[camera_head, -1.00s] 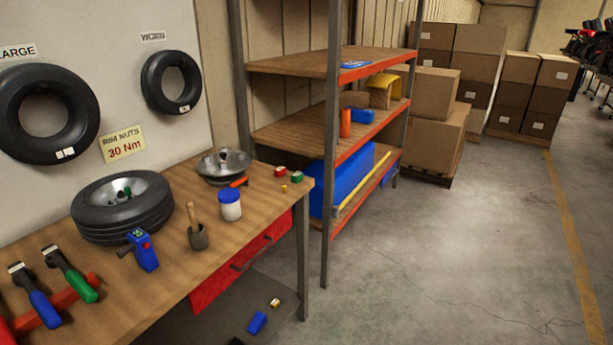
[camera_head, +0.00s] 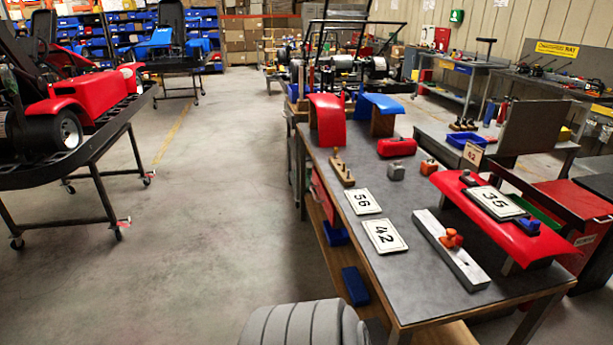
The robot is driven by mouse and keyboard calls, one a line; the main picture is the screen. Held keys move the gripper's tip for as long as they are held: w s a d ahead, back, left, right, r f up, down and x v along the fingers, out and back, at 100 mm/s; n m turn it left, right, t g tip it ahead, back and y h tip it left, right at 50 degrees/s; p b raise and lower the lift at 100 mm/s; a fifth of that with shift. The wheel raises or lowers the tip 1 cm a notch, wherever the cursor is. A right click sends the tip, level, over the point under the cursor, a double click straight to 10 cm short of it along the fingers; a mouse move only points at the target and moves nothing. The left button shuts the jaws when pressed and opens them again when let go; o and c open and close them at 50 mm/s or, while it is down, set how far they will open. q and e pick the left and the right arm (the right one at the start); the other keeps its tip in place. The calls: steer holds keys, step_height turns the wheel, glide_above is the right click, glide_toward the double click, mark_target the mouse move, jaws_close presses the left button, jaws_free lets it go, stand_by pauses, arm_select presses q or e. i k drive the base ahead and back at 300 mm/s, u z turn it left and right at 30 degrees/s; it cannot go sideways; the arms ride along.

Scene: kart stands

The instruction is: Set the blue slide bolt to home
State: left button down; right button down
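I cannot make out a blue slide bolt for certain. A pale metal bar with an orange knob (camera_head: 450,238) lies on the dark-topped workbench (camera_head: 405,285) at the right. A small blue piece (camera_head: 527,224) sits at the near end of a curved red panel on that bench, beside a plate marked 35 (camera_head: 494,203); its kind is too small to tell. Neither of my grippers is in view.
Plates marked 56 (camera_head: 364,201) and 42 (camera_head: 384,237) lie on the bench. A grey ribbed round object (camera_head: 300,325) stands at the bottom edge. A red kart (camera_head: 85,95) on a wheeled stand is at the left. The floor (camera_head: 215,190) between is clear.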

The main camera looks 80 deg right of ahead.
mark_target(534, 225)
steer(key=k, duration=1.8)
steer(key=z, duration=1.8)
